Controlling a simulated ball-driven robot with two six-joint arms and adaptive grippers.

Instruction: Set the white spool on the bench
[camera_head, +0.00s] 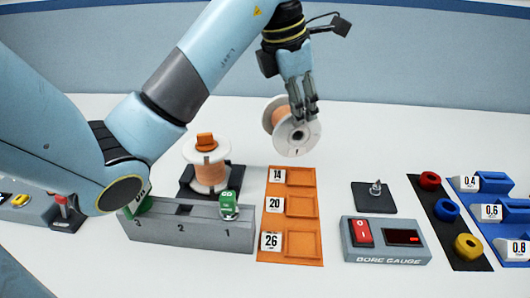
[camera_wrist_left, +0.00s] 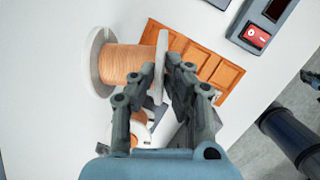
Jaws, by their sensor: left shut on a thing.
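The white spool (camera_head: 297,137), wound with copper-coloured wire, is in my left gripper (camera_head: 305,117) behind the orange tray. It is on its side, one round flange facing the head camera. In the left wrist view the spool (camera_wrist_left: 125,64) shows side-on, and the fingertips (camera_wrist_left: 166,75) are shut on its near flange. I cannot tell whether its lower edge touches the white bench (camera_head: 375,140). My right gripper is not made out in either view.
Another wire spool (camera_head: 211,174) with an orange knob stands upright on a dark base. In front are a grey numbered block (camera_head: 190,229), an orange tray (camera_head: 262,215) marked 14, 20, 26, and a bore gauge (camera_head: 385,240). Several coloured rings and blue holders sit right. The bench behind is clear.

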